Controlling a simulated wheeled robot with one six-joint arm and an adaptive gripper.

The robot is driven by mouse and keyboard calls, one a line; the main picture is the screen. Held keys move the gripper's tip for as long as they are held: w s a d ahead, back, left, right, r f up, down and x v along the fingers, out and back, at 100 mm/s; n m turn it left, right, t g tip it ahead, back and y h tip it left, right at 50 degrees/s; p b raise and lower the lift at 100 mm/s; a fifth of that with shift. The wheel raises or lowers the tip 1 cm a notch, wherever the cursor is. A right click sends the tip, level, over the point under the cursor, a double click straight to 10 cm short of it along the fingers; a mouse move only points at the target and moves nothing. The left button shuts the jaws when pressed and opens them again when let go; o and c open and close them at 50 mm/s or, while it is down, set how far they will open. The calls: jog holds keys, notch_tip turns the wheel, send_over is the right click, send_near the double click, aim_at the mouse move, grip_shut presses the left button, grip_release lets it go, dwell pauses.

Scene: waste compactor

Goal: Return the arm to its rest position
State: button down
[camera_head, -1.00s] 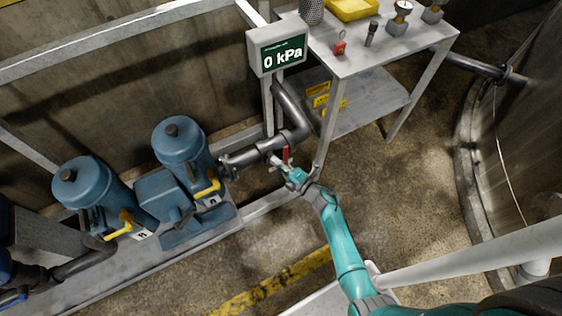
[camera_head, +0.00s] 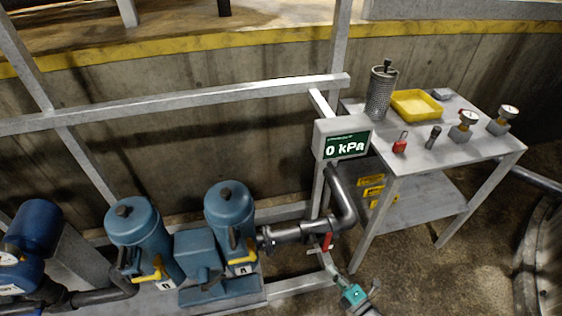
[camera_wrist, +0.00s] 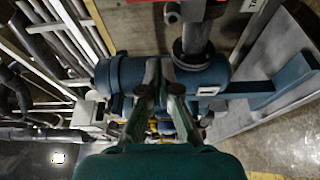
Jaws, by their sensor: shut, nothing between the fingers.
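My teal arm (camera_head: 356,296) reaches up from the bottom edge of the head view, and most of it is out of frame. My gripper (camera_head: 338,276) shows just below the red valve handle (camera_head: 327,241) on the dark pipe. Whether it touches anything there is hard to tell. In the wrist view the two fingers of my gripper (camera_wrist: 163,72) are close together and hold nothing. A blue cylindrical housing (camera_wrist: 128,76) lies behind them in that view.
Two blue filter housings (camera_head: 230,212) stand on a skid at left. A grey display (camera_head: 342,139) reads 0 kPa. Open floor lies at lower right.

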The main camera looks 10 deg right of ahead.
jog(key=s+a+r+m+t+h, duration=0.1)
jog(key=s+a+r+m, duration=0.15)
jog(key=s, duration=0.25)
jog(key=s+a+r+m+h, duration=0.2)
jog(key=s+r+m, duration=0.2)
jog(key=s, duration=0.2)
jog(key=s+a+r+m+t+h, duration=0.1)
jog(key=s+a+r+m, duration=0.2)
jog(key=s, duration=0.2)
jog(key=s+r+m+g+h, duration=0.2)
jog(key=s+r+m+g, duration=0.2)
jog(key=s+r+m, duration=0.8)
jog(key=s+r, duration=0.4)
jog(key=s, duration=0.1)
jog(key=shift+a, duration=0.2)
jog(key=shift+d, duration=0.1)
